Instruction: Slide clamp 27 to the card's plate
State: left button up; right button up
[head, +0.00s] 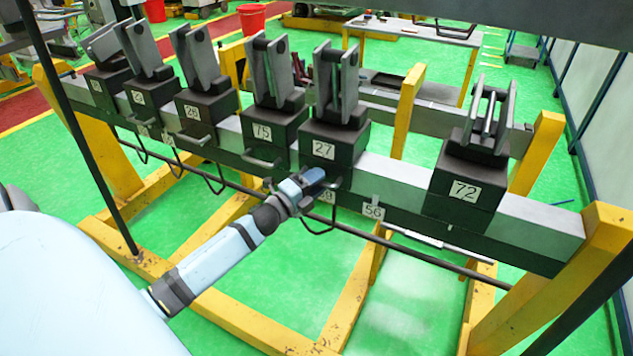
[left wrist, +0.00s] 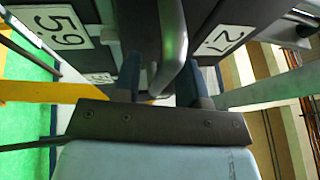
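Clamp 27 (head: 330,146) is a dark block with an upright grey jaw, sitting on the grey rail. Its number also shows in the left wrist view (left wrist: 226,40). My left gripper (head: 318,177) is at the front of clamp 27, by its handle. In the left wrist view the fingers (left wrist: 165,88) stand apart, with the grey handle bar (left wrist: 175,60) between them; a gap shows beside the bar. Plate 59 (left wrist: 62,24) is in that view, and plate 56 (head: 373,212) is on the rail's front, right of clamp 27. I cannot make out the card.
Clamp 75 (head: 272,134) stands close left of clamp 27, with several more clamps farther left. Clamp 72 (head: 467,190) stands to the right. The rail top between 27 and 72 (head: 395,180) is clear. Yellow posts (head: 406,110) rise behind the rail.

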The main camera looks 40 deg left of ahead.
pick_arm(q)
jog(key=b+v, duration=0.2)
jog(key=v, duration=1.2)
jog(key=s+d+f+n+g+p, duration=0.3)
jog(key=d+n, duration=0.3)
jog(key=d, duration=0.2)
jog(key=s+d+f+n+g+p, duration=0.3)
jog(key=s+d+n+p, duration=0.1)
jog(key=d, duration=0.5)
jog(key=s+d+f+n+g+p, duration=0.2)
jog(key=s+d+n+p, duration=0.2)
jog(key=d+n, duration=0.3)
jog(key=shift+s+d+f+n+g, duration=0.2)
jog(key=shift+d+f+n+g, duration=0.15)
jog(key=shift+d, duration=0.85)
jog(key=shift+s, duration=0.15)
